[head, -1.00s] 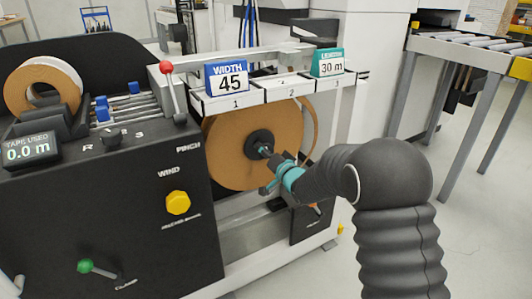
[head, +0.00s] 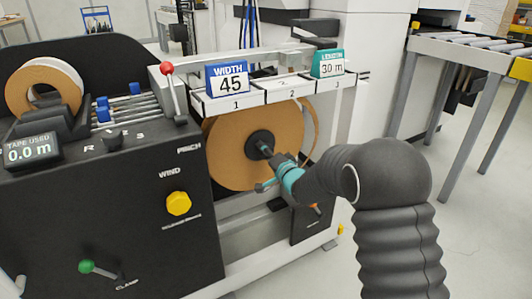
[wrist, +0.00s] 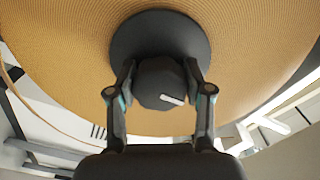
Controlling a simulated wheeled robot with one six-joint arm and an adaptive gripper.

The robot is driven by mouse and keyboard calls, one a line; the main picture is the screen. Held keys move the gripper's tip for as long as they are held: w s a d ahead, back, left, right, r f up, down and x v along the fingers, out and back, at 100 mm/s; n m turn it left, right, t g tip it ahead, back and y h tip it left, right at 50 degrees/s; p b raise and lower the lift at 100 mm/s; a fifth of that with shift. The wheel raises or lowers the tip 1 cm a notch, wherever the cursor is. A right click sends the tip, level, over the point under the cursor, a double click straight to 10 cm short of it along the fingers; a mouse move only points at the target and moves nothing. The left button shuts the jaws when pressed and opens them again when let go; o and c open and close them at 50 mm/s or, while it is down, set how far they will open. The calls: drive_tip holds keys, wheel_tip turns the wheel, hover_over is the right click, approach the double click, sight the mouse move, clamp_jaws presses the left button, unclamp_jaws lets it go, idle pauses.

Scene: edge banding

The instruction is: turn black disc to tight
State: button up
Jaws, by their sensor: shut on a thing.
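The black disc (head: 259,143) sits at the centre of the large tan tape roll (head: 226,150) on the machine's front. In the wrist view the disc (wrist: 160,24) is round and flat, with a faceted knob (wrist: 158,85) standing out of its middle. A short white mark (wrist: 172,99) shows on the knob's lower right. My gripper (wrist: 160,84) has one finger on each side of the knob and is shut on it. In the head view my gripper (head: 268,152) reaches the disc from the lower right and covers part of the knob.
A machine panel with a yellow wind button (head: 178,204), a green clamp lever (head: 87,266) and a red-topped pinch lever (head: 167,69) stands left. Signs for width (head: 228,79) and length (head: 327,65) stand on the shelf above the roll. Open floor lies to the right.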

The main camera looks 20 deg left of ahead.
drive_tip(key=o, duration=1.2)
drive_tip(key=shift+s+a, duration=0.1)
drive_tip(key=shift+a, duration=0.05)
drive_tip(key=shift+c, duration=0.2)
drive_tip(key=shift+d, duration=0.2)
drive_tip(key=v, duration=1.1)
drive_tip(key=shift+s+d, duration=0.25)
drive_tip(key=shift+d, duration=0.1)
